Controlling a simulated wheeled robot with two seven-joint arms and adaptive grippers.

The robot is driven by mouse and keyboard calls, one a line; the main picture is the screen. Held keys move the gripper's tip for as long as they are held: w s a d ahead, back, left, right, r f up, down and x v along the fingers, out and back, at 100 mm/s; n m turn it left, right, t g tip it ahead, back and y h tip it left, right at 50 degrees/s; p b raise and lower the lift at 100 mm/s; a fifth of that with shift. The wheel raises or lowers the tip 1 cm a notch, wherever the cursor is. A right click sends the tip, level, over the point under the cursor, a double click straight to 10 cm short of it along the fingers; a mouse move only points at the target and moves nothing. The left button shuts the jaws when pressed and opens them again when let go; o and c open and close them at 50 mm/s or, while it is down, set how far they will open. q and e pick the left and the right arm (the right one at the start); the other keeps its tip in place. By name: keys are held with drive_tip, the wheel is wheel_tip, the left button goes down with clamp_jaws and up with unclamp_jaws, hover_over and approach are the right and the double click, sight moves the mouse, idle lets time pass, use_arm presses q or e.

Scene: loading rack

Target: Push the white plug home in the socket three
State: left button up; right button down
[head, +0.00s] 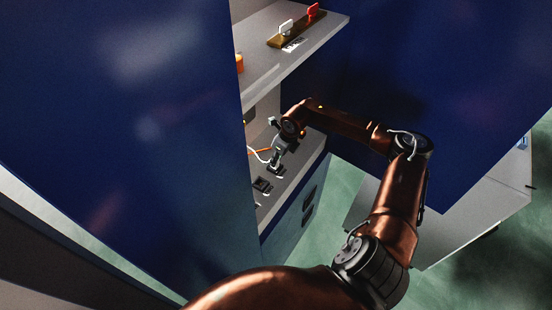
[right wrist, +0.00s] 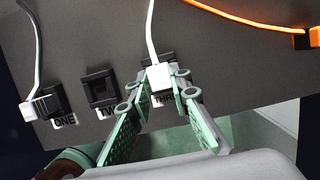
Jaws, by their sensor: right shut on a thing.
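The white plug (right wrist: 160,77) is between the fingertips of my right gripper (right wrist: 158,84), which is shut on it. Its white cord runs up out of the right wrist view. The plug is at the black socket three (right wrist: 152,71), over the partly hidden label "THREE"; how deep it sits cannot be told. In the head view my right gripper (head: 277,158) reaches over the lower shelf, and the plug is too small to make out. My left gripper is not in view.
Socket two (right wrist: 100,88) is empty. A second white plug (right wrist: 35,108) with a cord is at socket one (right wrist: 58,98). An orange cable (right wrist: 255,18) lies at the upper right. An upper shelf (head: 290,55) overhangs, and blue panels (head: 440,90) flank the rack.

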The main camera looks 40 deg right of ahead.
drive_tip(key=shift+f, duration=0.2)
idle(0.6)
drive_tip(key=c, duration=1.7)
unclamp_jaws()
drive_tip(key=shift+v, duration=6.05)
drive_tip(key=shift+f, duration=0.1)
